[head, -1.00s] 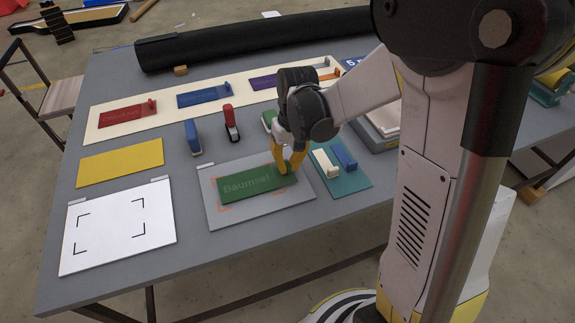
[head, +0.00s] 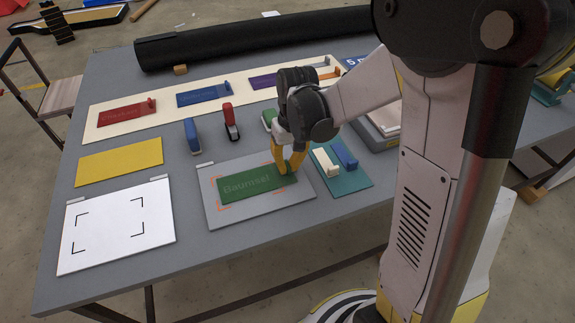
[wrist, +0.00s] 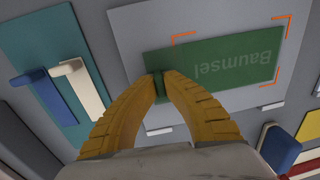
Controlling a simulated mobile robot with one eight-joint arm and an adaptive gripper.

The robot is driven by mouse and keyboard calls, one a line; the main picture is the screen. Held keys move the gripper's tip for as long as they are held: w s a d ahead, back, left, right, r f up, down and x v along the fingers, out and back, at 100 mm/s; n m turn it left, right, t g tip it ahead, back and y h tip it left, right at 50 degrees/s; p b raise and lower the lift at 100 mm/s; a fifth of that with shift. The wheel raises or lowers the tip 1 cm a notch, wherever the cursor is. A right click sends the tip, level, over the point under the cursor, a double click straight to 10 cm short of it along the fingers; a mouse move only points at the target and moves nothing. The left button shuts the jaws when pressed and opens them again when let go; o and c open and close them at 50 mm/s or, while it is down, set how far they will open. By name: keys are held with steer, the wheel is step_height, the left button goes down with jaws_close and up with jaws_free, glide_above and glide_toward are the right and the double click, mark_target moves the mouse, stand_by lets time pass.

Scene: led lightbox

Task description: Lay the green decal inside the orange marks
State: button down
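The green decal (head: 250,183), lettered "Baumsel", lies over the grey panel (head: 222,217) with the orange corner marks (head: 223,207). It also shows in the wrist view (wrist: 215,62), where orange marks (wrist: 285,24) stand around it. There, its end at my gripper reaches past the nearest visible mark, and a gap shows at the far-end marks. One corner near my fingers is hidden. My gripper (wrist: 160,78) has its yellow fingertips closed on the small green tab at the decal's end. In the head view my gripper (head: 289,168) is at the decal's right end.
A teal plate (head: 345,183) with a cream block and a blue block stands close to the right of the panel. A white sheet with black marks (head: 115,225) and a yellow sheet (head: 120,161) lie left. Several small upright tools stand behind.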

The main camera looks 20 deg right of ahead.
steer(key=shift+f, duration=0.15)
steer(key=c, duration=1.5)
jaws_free()
steer(key=shift+c, duration=0.2)
step_height(320, 180, up, 12)
steer(key=d, duration=0.1)
steer(key=shift+s, duration=0.1)
steer(key=s+a+r+t+h, duration=0.1)
steer(key=s+r+t, duration=0.2)
steer(key=s+t, duration=0.4)
steer(key=s, duration=0.5)
steer(key=shift+s, duration=0.3)
